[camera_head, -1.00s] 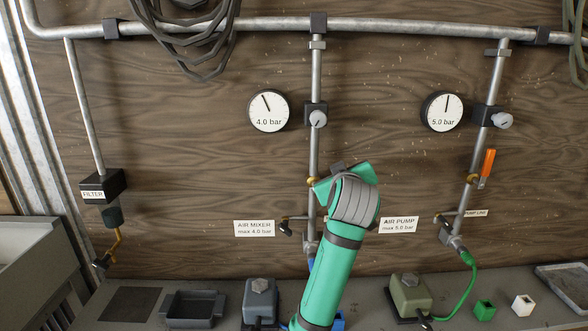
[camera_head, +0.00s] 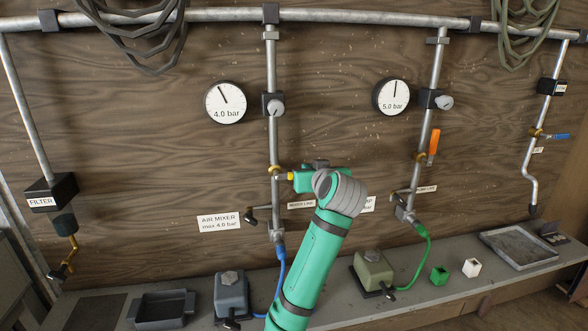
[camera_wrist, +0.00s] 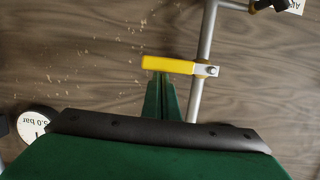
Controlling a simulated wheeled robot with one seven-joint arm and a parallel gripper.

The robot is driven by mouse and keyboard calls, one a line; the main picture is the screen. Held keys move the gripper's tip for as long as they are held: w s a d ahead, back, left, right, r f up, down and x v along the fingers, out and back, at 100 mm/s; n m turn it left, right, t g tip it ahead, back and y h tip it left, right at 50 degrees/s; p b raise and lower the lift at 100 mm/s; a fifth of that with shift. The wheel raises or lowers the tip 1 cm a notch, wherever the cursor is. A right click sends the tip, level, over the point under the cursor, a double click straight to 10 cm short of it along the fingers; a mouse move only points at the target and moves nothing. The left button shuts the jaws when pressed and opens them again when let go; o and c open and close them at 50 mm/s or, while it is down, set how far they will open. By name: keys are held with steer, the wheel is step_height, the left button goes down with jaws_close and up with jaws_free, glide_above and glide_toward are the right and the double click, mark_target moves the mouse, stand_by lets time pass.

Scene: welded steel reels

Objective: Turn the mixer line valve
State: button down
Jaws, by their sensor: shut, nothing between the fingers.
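The mixer line valve has a yellow lever (camera_wrist: 168,65) that lies level in the wrist view, sticking out sideways from its pipe (camera_wrist: 206,48). In the head view only a small yellow part (camera_head: 290,177) shows beside the brass valve body (camera_head: 274,171); my gripper hides the rest. My gripper (camera_head: 300,181) is just right of the mixer pipe. In the wrist view its green fingers (camera_wrist: 160,80) are shut together and empty, with the tips at the lever's lower edge in the picture, near its free end. I cannot tell whether they touch it.
The mixer gauge (camera_head: 225,102) reads 4.0 bar. Right of my arm is the pump line with an orange upright lever (camera_head: 433,141); further right is a blue level lever (camera_head: 561,137). A bench (camera_head: 335,305) with boxes and trays runs below.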

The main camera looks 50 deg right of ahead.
stand_by(0.6)
steer(key=s+a+r, duration=0.6)
steer(key=s, duration=0.1)
steer(key=shift+s+r, duration=0.2)
steer(key=shift+s, duration=0.1)
